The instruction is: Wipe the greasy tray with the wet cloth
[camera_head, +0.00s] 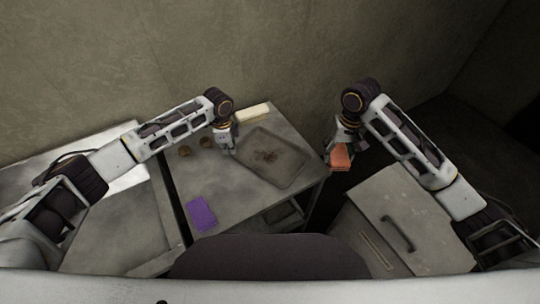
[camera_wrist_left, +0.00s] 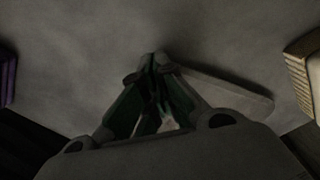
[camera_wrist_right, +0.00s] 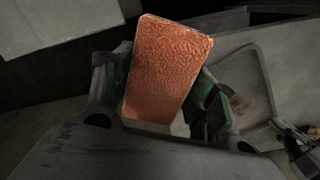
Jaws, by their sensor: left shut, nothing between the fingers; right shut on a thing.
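The shallow grey tray (camera_head: 293,177) lies on the metal table with a dark brown stain (camera_head: 267,156) near its middle. It also shows in the right wrist view (camera_wrist_right: 258,70). My right gripper (camera_head: 343,146) is shut on an orange, rough-textured slab (camera_head: 340,159), held off the table to the right of the tray. The slab fills the middle of the right wrist view (camera_wrist_right: 168,70). My left gripper (camera_head: 231,151) is shut and empty at the tray's left edge. A flat purple piece (camera_head: 201,213) lies at the table's front. I cannot tell which piece is wet.
A cream block (camera_head: 254,111) lies behind the tray. Two small brown round things (camera_head: 206,142) sit left of my left gripper. A grey cabinet with a dark handle (camera_head: 398,233) stands at the right, past a dark gap. The table between purple piece and tray is clear.

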